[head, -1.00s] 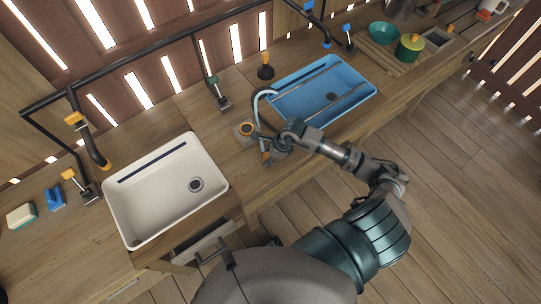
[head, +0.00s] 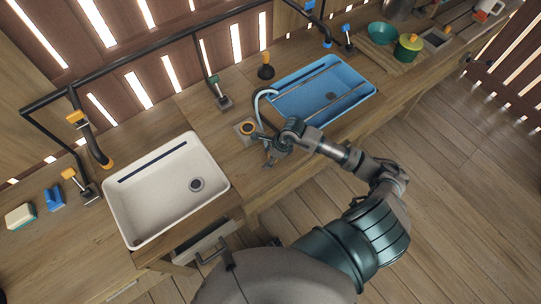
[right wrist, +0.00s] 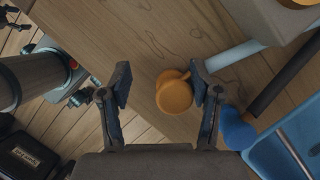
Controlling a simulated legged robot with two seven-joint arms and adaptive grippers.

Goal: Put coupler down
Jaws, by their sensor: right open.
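An orange rounded piece, which looks like the coupler (right wrist: 173,92), is at the wooden counter between my right gripper's fingers in the right wrist view. My right gripper (right wrist: 164,88) is open, with its fingers apart on either side of the piece. In the head view the right gripper (head: 267,152) is low over the counter between the two basins, and the coupler is hard to make out there.
A white basin (head: 122,202) is left of the gripper and a blue basin (head: 318,92) right of it. An orange ring on a square base (head: 247,128) stands close behind. A curved pale pipe (head: 257,101) rises nearby. Black piping (head: 150,60) runs along the wall.

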